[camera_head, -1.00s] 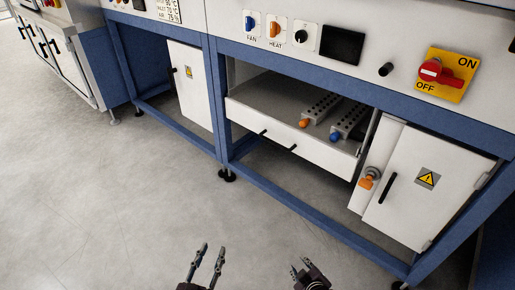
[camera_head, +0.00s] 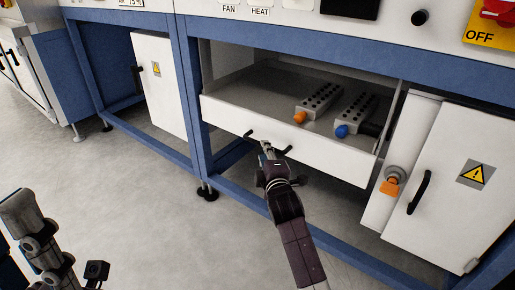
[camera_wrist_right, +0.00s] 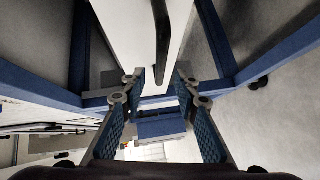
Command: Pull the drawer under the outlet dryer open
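The white drawer (camera_head: 240,118) sits in the blue frame under the dryer.
Two perforated blocks, one with an orange end (camera_head: 318,102) and one with a blue end (camera_head: 355,110), lie in the drawer. A white cabinet door (camera_head: 450,190) with a dark handle stands right. Another door (camera_head: 158,85) stands left. The floor (camera_head: 130,190) before the frame is clear.

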